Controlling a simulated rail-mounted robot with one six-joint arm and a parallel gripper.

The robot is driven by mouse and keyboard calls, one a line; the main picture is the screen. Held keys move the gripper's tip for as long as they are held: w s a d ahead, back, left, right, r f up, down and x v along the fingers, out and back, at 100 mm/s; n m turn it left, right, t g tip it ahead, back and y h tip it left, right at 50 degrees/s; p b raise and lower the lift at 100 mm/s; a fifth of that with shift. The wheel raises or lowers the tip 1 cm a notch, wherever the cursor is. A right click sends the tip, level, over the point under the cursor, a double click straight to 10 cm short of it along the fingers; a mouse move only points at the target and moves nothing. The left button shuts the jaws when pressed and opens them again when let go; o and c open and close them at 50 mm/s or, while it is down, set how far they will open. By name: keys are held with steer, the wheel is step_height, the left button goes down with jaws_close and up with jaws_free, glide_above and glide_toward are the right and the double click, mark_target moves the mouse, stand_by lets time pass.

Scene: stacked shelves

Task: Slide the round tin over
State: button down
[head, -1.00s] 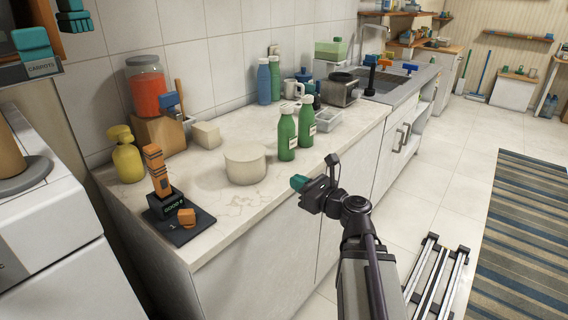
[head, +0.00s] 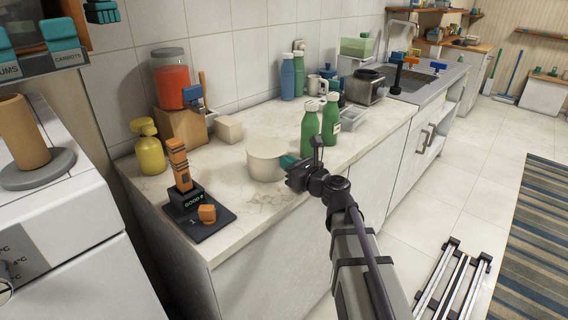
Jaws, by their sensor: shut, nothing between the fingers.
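The round tin (head: 264,160) is a plain cream cylinder standing upright on the worktop (head: 262,204), near its front edge. My gripper (head: 286,161) is shut, with its teal tip at the tin's right side. The tip overlaps the tin's edge in the picture; I cannot tell whether they touch. My wrist partly hides the worktop to the right of the tin.
Two green bottles (head: 309,132) stand just behind and right of my gripper. Left of the tin are a black stand with orange blocks (head: 182,168) and a yellow pump bottle (head: 148,152). A small cream block (head: 229,130) sits behind it. Worktop between tin and stand is clear.

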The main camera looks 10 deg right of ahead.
mark_target(260, 147)
steer(key=shift+w+a, duration=0.15)
steer(key=shift+w, duration=0.1)
steer(key=x, duration=1.2)
steer(key=shift+s, duration=0.15)
